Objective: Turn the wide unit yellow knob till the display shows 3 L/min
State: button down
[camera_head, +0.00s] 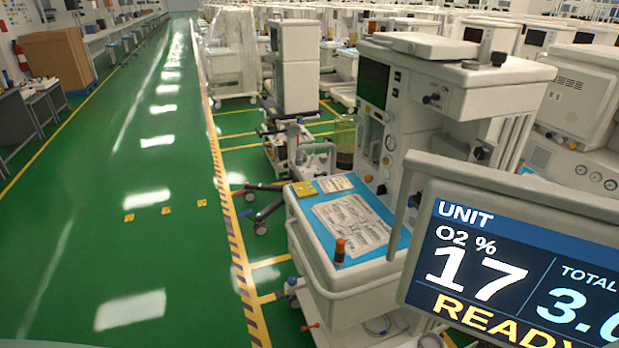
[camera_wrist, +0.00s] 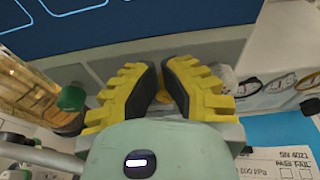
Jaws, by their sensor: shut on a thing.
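My gripper (camera_wrist: 161,76), with yellow ridged finger backs and dark pads, is in the wrist view. Its fingers are shut on the yellow knob (camera_wrist: 164,98), of which only a small patch shows between them. The fingers hide the rest of the knob. The display (camera_head: 520,270) at the right of the head view reads UNIT, O2 % 17, a TOTAL value starting 3.0 that is cut off by the picture edge, and READY in yellow. My gripper is not seen in the head view.
A green knob (camera_wrist: 72,97) is left of my fingers and a pale knob (camera_wrist: 224,77) is close to the right. Gauges (camera_wrist: 280,84) are farther right. In the head view, a blue-topped work surface (camera_head: 384,254) holds papers and a small orange-topped bottle (camera_head: 340,251).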

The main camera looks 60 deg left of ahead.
jog(key=shift+s+a, duration=0.25)
jog(key=shift+s, duration=0.75)
jog(key=shift+s+a, duration=0.2)
jog(key=shift+s, duration=0.8)
jog(key=shift+s+a, duration=0.25)
jog(key=shift+s, duration=0.75)
